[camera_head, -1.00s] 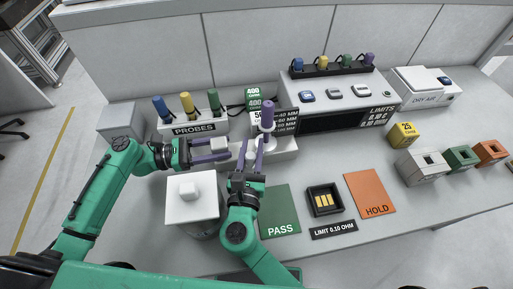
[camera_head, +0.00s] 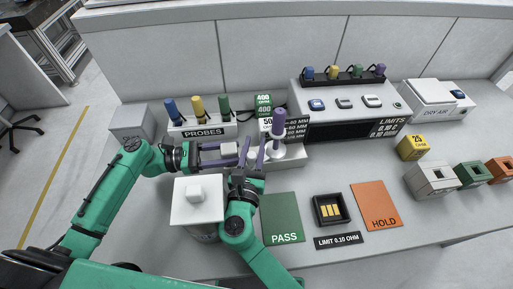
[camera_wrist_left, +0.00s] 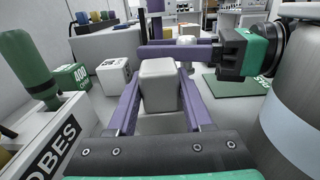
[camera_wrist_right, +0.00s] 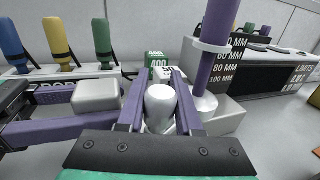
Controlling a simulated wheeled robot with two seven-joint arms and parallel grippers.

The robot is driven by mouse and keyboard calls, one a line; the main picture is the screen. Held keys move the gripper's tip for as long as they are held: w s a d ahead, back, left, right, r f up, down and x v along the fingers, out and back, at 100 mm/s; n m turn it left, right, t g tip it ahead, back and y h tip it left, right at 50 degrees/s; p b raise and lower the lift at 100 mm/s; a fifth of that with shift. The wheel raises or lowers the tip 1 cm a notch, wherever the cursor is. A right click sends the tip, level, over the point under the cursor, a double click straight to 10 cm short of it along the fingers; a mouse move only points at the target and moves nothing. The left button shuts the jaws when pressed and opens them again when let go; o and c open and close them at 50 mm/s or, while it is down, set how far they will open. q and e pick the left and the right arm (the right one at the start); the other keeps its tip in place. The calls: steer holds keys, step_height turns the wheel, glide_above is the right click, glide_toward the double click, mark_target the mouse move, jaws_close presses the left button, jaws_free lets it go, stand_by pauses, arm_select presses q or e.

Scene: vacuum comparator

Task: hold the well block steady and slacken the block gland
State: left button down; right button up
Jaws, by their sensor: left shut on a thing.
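The pale grey well block (camera_head: 292,156) lies on the bench behind my grippers, with a purple probe (camera_head: 278,124) standing upright in its right part. My left gripper (camera_head: 229,152) is shut on a grey rounded lug at the block's left end; the lug shows between its fingers in the left wrist view (camera_wrist_left: 158,85). My right gripper (camera_head: 252,157) has its fingers on either side of a pale round gland (camera_wrist_right: 160,106), seen in the right wrist view. Whether those fingers press on the gland I cannot tell. The lug (camera_wrist_right: 97,95) also shows left of the right fingers.
A white-lidded canister (camera_head: 198,205) stands close in front of both grippers. The PROBES rack (camera_head: 203,132) and the LIMITS instrument (camera_head: 345,120) stand behind. The green PASS mat (camera_head: 282,215), a dark tray (camera_head: 331,209) and the orange HOLD mat (camera_head: 377,203) lie to the right.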

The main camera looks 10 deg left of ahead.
mark_target(251, 163)
steer(key=o, duration=0.5)
steer(key=shift+w+d, duration=0.25)
arm_select(q)
steer(key=shift+a, duration=0.1)
arm_select(e)
steer(key=shift+o, duration=0.8)
steer(key=shift+a, duration=0.1)
arm_select(q)
steer(key=shift+w, duration=0.1)
arm_select(e)
steer(key=shift+a, duration=0.1)
arm_select(q)
steer(key=shift+f, duration=0.1)
arm_select(e)
steer(key=s, duration=0.6)
steer(key=shift+s+a+f, duration=0.1)
steer(key=shift+s+a, duration=0.15)
steer(key=shift+s, duration=0.05)
arm_select(q)
steer(key=shift+w, duration=0.15)
arm_select(e)
steer(key=shift+s+d, duration=0.1)
steer(key=shift+s, duration=0.1)
